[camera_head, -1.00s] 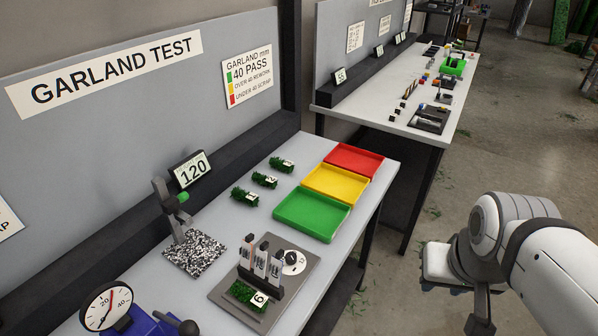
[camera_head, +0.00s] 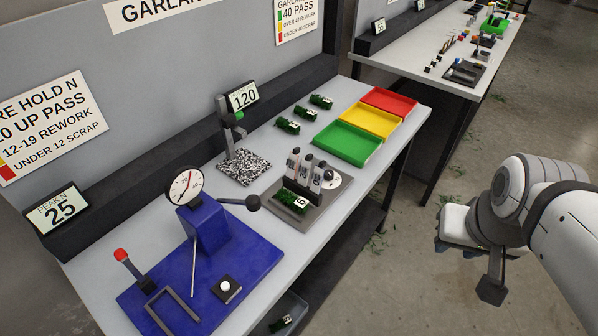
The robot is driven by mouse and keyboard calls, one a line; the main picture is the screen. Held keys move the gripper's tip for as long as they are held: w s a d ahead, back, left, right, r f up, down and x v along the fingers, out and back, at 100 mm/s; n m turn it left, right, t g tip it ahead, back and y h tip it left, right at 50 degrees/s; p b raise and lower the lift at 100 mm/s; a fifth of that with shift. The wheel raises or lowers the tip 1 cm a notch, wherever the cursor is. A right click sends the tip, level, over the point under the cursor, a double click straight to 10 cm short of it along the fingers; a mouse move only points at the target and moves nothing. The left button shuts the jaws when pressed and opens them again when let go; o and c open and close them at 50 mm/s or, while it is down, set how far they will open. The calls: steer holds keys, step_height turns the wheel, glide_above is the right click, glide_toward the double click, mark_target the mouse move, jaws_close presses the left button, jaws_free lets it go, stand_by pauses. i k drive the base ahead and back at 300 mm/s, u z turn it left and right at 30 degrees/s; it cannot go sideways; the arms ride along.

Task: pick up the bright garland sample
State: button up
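Several green garland samples are in view. One with a white tag (camera_head: 291,202) lies on the front of a grey plate and looks somewhat brighter than the others. Three darker ones lie in a row left of the trays: near (camera_head: 288,126), middle (camera_head: 305,113) and far (camera_head: 321,102). Another small green piece (camera_head: 280,323) shows in a bin below the table's front edge. I cannot tell for certain which is the bright sample. My gripper (camera_head: 490,288) seems to hang at the right, beyond the table edge and apart from all samples; its fingers are not clear.
Green (camera_head: 347,143), yellow (camera_head: 369,121) and red trays (camera_head: 389,102) stand in a row. Upright holders (camera_head: 304,172) rise behind the tagged sample. A blue gauge press (camera_head: 207,228) with a lever and a grey stand (camera_head: 238,140) are obstacles. Another table (camera_head: 440,60) stands behind.

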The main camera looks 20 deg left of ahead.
mark_target(301, 204)
steer(key=u, duration=2.4)
steer(key=k, duration=0.75)
steer(key=z, duration=1)
steer(key=i, duration=1)
steer(key=u, duration=0.1)
steer(key=k, duration=0.5)
steer(key=z, duration=0.05)
